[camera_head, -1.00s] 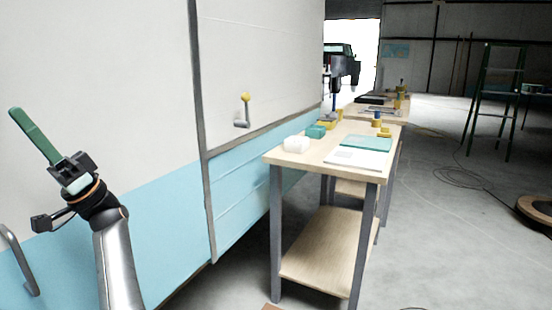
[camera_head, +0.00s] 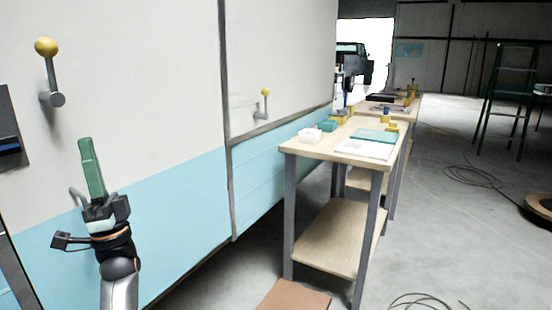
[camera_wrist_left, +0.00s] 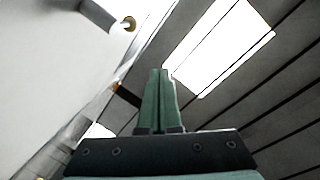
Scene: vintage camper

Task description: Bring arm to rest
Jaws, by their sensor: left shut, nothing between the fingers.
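My left gripper (camera_head: 86,142) stands upright at the lower left of the head view, in front of the camper's side. Its green fingers are together and hold nothing. They also show shut in the left wrist view (camera_wrist_left: 159,72), pointing up toward the roof and its bright skylight. My right gripper is not in view.
The white and light blue camper wall (camera_head: 150,200) fills the left, with yellow-knobbed handles (camera_head: 46,47) on it. A wooden workbench (camera_head: 330,146) with small boxes stands to the right. A brown box (camera_head: 292,296) is on the floor. A green ladder (camera_head: 510,95) stands at the far right.

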